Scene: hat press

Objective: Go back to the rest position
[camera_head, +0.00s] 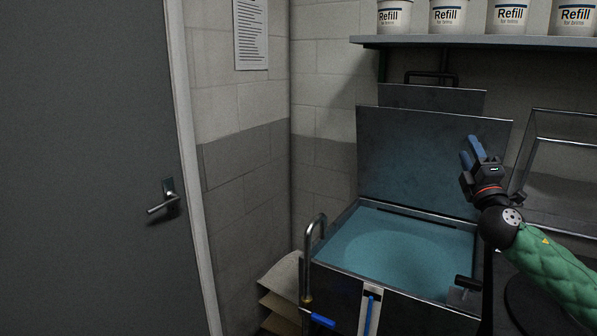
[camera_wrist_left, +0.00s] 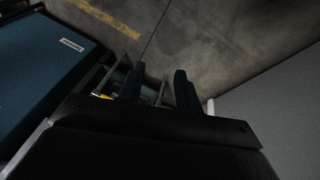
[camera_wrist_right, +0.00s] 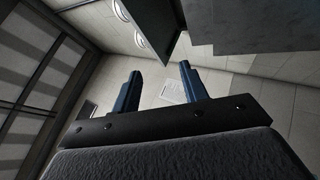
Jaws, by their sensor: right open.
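My right gripper (camera_head: 473,151) is in front of the raised metal lid on the right of the head view, its blue fingers pointing up. In the right wrist view its fingers (camera_wrist_right: 160,92) stand apart with nothing between them. My left gripper is outside the head view. In the left wrist view its two dark blue fingers (camera_wrist_left: 160,88) stand apart above the grey floor, with nothing seen held between them.
A metal vat (camera_head: 391,298) with a pale blue surface inside stands below my right gripper, its lid (camera_head: 425,150) raised. A shelf (camera_head: 480,41) with white tubs (camera_head: 448,17) hangs above. A clear case (camera_head: 565,160) stands at right. A grey door (camera_head: 85,170) fills the left.

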